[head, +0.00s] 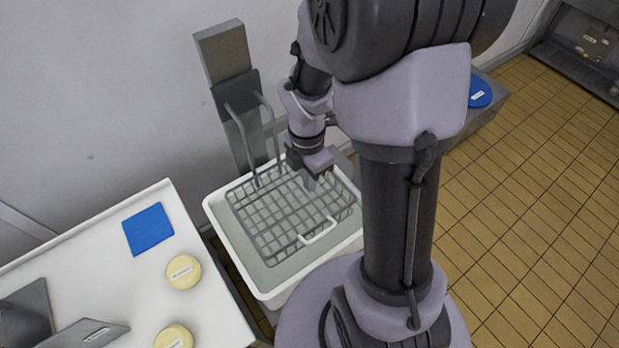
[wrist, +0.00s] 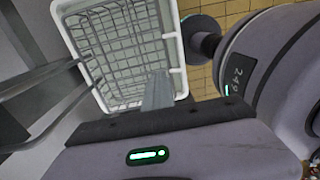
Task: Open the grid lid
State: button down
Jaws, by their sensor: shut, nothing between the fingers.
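The grid lid (head: 278,217) is a grey wire rack lying flat over a white-rimmed vat (head: 217,213) in the head view. A pale handle (head: 319,231) stands at its front edge. In the wrist view the grid (wrist: 110,45) fills the vat's opening (wrist: 67,10). My gripper (head: 310,183) is shut and empty, pointing down over the back right part of the grid. In the wrist view the shut fingers (wrist: 157,92) show over the grid's near part. I cannot tell whether the fingertips touch the wires.
A grey post (head: 222,55) with bent rods (head: 268,120) stands behind the vat against the wall. A white table (head: 95,265) at left holds a blue square (head: 148,229) and yellow round pieces (head: 183,272). Tiled floor (head: 540,180) is open at right.

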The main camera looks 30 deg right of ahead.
jog(key=c, duration=2.1)
grip_release()
jog(key=o, duration=0.6)
notch_tip(320, 180, up, 17)
jog(key=p, duration=0.4)
jog(key=shift+w+r+p, duration=0.2)
jog(key=shift+w+p, duration=0.1)
jog(key=shift+w, duration=0.1)
jog(key=shift+c, duration=0.2)
